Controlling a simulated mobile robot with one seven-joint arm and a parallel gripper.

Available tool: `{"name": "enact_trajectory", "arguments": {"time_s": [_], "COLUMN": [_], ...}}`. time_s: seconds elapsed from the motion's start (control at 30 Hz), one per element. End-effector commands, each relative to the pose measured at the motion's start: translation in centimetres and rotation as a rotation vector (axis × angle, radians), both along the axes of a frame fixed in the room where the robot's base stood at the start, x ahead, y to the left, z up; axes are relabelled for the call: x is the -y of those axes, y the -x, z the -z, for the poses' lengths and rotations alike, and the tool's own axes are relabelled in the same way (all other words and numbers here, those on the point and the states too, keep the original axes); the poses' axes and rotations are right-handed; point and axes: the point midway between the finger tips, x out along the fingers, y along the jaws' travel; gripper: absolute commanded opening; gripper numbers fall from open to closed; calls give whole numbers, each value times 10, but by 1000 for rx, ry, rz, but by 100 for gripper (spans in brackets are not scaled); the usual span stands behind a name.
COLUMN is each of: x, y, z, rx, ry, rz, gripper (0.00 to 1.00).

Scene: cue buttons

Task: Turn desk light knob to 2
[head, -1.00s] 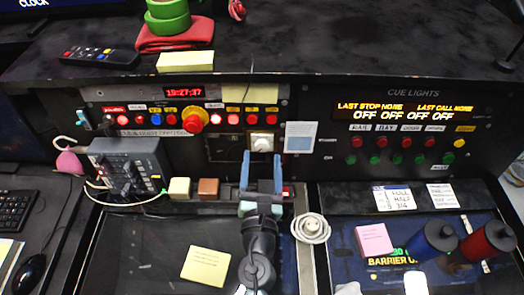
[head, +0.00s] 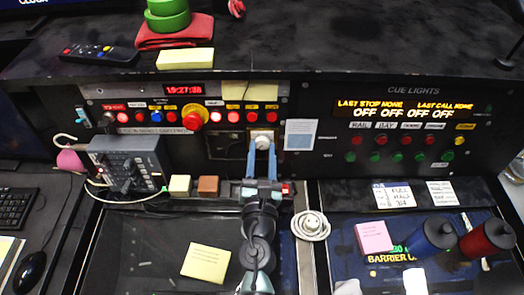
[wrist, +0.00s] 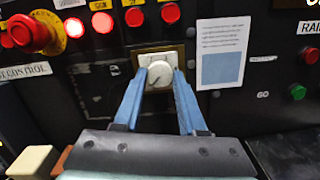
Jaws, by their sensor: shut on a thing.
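The desk light knob (wrist: 158,76) is a round white dial on a square plate with a brass-coloured frame, set in the black upright panel. It also shows in the head view (head: 263,136), partly covered by my fingers. My gripper (wrist: 160,72) has two long blue fingers, one at each side of the knob, and it is shut on the knob. A dark pointer mark on the dial's face points to the lower left. Any numbers around the dial are too small to read. In the head view my gripper (head: 262,145) reaches up to the knob from below.
A row of red lit buttons (head: 233,117) and a red emergency button on yellow (head: 188,118) lie left of and above the knob. A white printed sheet (head: 299,134) is just right. White and brown blocks (head: 208,185) stand below left. A coiled white cable (head: 311,226) lies lower right.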

Motion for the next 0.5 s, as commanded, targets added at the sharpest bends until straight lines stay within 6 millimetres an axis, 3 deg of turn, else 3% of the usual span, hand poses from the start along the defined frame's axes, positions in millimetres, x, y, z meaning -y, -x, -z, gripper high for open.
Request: {"name": "enact_trajectory", "arguments": {"time_s": [0.5], "x": [-1], "y": [0], "z": [-1], "rx": [0], "ry": [-119], "rz": [18], "gripper": [0]}}
